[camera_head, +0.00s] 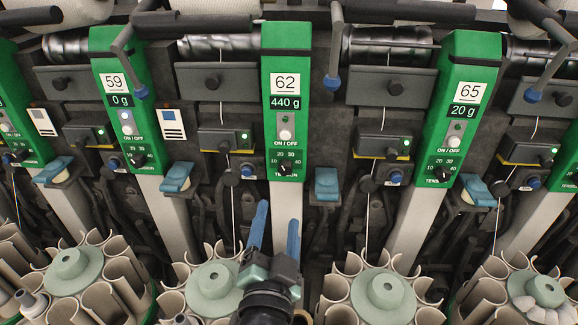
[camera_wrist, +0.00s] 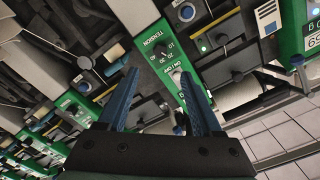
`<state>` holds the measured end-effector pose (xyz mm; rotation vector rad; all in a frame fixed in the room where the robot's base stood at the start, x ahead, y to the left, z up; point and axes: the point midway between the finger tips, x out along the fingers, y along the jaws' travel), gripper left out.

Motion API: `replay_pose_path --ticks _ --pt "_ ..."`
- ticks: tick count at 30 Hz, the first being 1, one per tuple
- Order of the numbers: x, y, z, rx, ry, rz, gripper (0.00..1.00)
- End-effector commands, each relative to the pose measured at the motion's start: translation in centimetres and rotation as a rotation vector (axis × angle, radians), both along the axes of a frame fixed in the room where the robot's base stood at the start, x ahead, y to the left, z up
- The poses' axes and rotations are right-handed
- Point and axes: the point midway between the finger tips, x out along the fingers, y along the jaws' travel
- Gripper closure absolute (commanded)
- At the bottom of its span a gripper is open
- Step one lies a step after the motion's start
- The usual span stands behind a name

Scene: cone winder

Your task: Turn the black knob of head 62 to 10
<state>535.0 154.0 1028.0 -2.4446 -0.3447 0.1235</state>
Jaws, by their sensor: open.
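Head 62 is the green panel (camera_head: 286,62) in the middle of the head view, with a display reading 440 g. Its black knob (camera_head: 285,169) sits low on the panel, below the ON/OFF button (camera_head: 286,134), inside a dial marked 10 to 40. The pointer is too small to read. My gripper (camera_head: 277,215) is open and empty, with two blue fingers below the knob in the picture. In the wrist view, the panel appears tilted, and its knob (camera_wrist: 155,48) shows beyond the gap between my open fingers (camera_wrist: 158,75), apart from them.
Heads 59 (camera_head: 116,85) and 65 (camera_head: 468,92) flank head 62 with similar knobs. Dark boxes with green lamps (camera_head: 228,138) stand on both sides. Rings of upright tubes with pale green hubs (camera_head: 213,280) fill the lower front. Metal arms with blue knobs (camera_head: 331,82) hang above.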

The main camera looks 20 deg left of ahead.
Motion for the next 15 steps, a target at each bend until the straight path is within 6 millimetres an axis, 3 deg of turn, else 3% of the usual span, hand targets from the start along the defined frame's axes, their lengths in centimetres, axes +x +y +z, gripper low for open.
replay_pose_path --ticks 15 --pt "8.6 2.4 0.2 0.003 -0.002 -0.002 0.33"
